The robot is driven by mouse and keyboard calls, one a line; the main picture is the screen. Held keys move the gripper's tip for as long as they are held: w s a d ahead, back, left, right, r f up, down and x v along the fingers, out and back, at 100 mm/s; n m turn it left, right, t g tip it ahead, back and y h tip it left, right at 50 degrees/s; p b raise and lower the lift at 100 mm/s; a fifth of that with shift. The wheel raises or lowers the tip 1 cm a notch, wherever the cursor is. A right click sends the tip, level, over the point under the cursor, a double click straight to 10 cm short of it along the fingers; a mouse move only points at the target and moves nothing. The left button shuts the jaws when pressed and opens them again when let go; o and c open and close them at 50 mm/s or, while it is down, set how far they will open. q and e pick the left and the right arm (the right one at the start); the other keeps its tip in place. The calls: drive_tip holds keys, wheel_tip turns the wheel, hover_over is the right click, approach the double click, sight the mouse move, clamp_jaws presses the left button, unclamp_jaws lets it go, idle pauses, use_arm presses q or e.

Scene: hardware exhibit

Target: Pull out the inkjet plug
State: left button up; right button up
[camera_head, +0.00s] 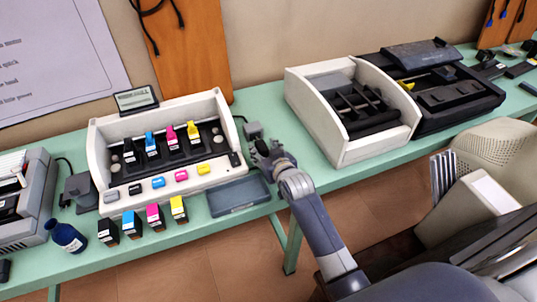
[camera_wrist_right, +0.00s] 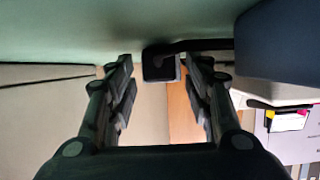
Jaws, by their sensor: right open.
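The inkjet printer (camera_head: 105,155) is a white open unit with several colored cartridges, standing on the green table. A small grey plug block (camera_head: 253,131) with a dark cable sits just right of its back corner. My right gripper (camera_head: 264,152) is just in front of the block, its fingers pointing towards it. In the right wrist view, the open gripper (camera_wrist_right: 157,82) has a dark square plug (camera_wrist_right: 158,67) with a black cable between and just beyond its fingertips. I cannot tell whether a finger touches it. My left gripper is not in view.
Several loose cartridges (camera_head: 130,224) stand along the front edge. A larger white printer (camera_head: 300,100) stands to the right, with bare green table (camera_head: 280,125) between.

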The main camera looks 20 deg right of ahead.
drive_tip(key=v, duration=1.2)
drive_tip(key=shift+s+f, duration=0.1)
